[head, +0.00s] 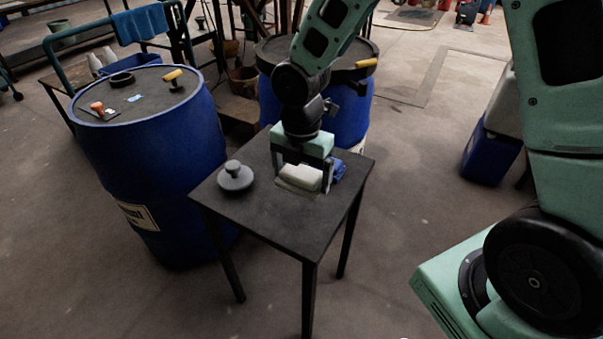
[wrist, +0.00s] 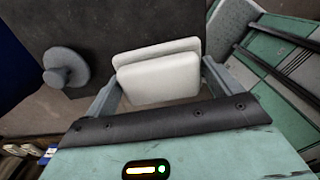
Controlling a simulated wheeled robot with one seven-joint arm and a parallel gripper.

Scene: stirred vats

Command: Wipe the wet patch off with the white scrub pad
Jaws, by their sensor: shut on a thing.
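The white scrub pad (head: 299,178) is between the fingers of my gripper (head: 301,181), at the small dark table's (head: 285,232) top. In the wrist view the pad (wrist: 160,78) shows as a pale, rounded block with a second pale layer behind it. My gripper (wrist: 163,84) is shut on it, one finger at each side. The pad is at or very close to the tabletop; I cannot tell if it touches. A faint paler area shows at the pad's front edge in the head view; I cannot tell whether it is the wet patch.
A grey knobbed piece (head: 235,177) stands on the table left of the pad. A blue cloth-like thing (head: 338,172) lies just right of my gripper. Blue drums stand to the left (head: 150,165) and behind (head: 352,118). The table's front part is clear.

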